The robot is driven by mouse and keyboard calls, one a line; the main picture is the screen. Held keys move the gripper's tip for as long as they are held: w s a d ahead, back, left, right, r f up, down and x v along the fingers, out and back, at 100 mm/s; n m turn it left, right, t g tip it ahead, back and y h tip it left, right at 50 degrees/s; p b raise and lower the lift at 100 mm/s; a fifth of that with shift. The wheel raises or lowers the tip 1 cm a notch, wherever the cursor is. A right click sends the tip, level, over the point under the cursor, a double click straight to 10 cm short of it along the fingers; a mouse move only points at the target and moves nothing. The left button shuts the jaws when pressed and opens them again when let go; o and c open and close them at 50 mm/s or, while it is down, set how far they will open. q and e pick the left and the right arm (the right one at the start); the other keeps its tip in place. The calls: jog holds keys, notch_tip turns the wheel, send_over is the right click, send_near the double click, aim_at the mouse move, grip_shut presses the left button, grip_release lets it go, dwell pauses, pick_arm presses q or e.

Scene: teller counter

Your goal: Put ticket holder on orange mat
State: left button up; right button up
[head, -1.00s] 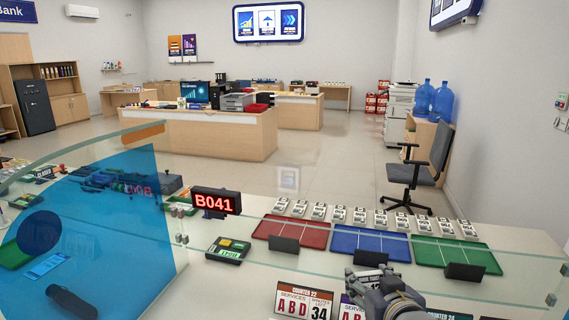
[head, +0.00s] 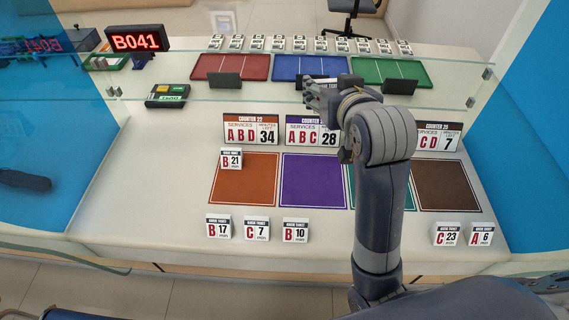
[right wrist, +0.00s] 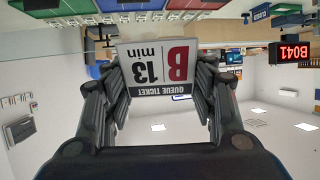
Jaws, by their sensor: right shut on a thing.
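My right gripper (head: 322,96) is shut on a white ticket holder (right wrist: 154,70) marked "B 13 min", shown upside down between the fingers in the right wrist view. In the head view only a sliver of it shows beside the fingers, above the purple counter sign. The orange mat (head: 247,187) lies left of the gripper and nearer to me. Another ticket holder, "B 21" (head: 231,159), stands at its upper left corner; the rest of the mat is bare. My left gripper is not in view.
A glass screen (head: 230,97) crosses behind the counter signs. The purple mat (head: 313,181), a green mat partly hidden by my arm, and the brown mat (head: 446,186) are right of the orange one. Several ticket holders (head: 257,229) stand along the front edge.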

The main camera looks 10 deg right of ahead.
jog(key=w+d+f+m+h+b, duration=0.1)
jog(key=w+f+b, duration=0.15)
jog(key=f, duration=0.55)
jog(key=w+d+f+m+h+b, duration=0.1)
jog(key=f+b, duration=0.2)
jog(key=f, duration=0.5)
jog(key=b, duration=0.2)
send_over(319, 174)
jog(key=shift+g+h, duration=0.3)
notch_tip(319, 174, down, 10)
jog(key=shift+f, duration=0.15)
jog(key=shift+f+b, duration=0.4)
jog(key=shift+f, duration=1.7)
jog(key=shift+a, duration=0.1)
jog(key=shift+f, duration=0.2)
jog(key=o, duration=1.2)
jog(key=shift+c, duration=0.2)
jog(key=shift+r, duration=0.15)
